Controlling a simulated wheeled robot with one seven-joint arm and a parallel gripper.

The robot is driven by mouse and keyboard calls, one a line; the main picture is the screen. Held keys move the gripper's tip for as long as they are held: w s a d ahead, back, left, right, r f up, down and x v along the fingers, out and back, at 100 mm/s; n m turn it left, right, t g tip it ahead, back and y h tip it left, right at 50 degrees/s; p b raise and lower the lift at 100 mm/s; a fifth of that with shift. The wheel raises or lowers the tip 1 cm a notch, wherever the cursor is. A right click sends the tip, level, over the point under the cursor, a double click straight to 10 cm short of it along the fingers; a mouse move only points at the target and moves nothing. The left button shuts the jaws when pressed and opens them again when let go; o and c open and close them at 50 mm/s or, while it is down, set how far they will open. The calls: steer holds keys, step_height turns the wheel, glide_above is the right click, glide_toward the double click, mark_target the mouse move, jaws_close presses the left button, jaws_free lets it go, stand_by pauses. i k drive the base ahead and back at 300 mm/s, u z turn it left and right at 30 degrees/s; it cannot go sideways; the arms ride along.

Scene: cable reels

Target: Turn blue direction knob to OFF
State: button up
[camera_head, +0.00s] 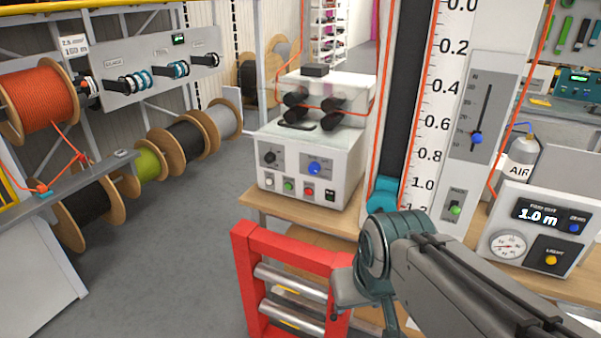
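The blue direction knob (315,168) is on the front panel of a white machine box (347,165) in the middle of the view. It is too small to read which setting it points to. A black knob (269,157) sits to its left, with white, green and red buttons below. My arm reaches in from the lower right and bends at a teal joint in front of the bench, right of and below the box. My gripper's fingers do not show, so their state is hidden.
A red roller frame (244,285) stands low in front of the bench. A tall measuring scale (432,110) and a slider panel (481,110) rise right of the box. A display box (525,235) is at the right. Cable reels (38,100) line the left; the floor between is clear.

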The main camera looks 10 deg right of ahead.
mark_target(314, 167)
steer(key=k, duration=0.65)
steer(key=u, duration=0.75)
steer(key=i, duration=1.1)
steer(key=z, duration=0.5)
steer(key=i, duration=0.55)
steer(key=z, duration=0.75)
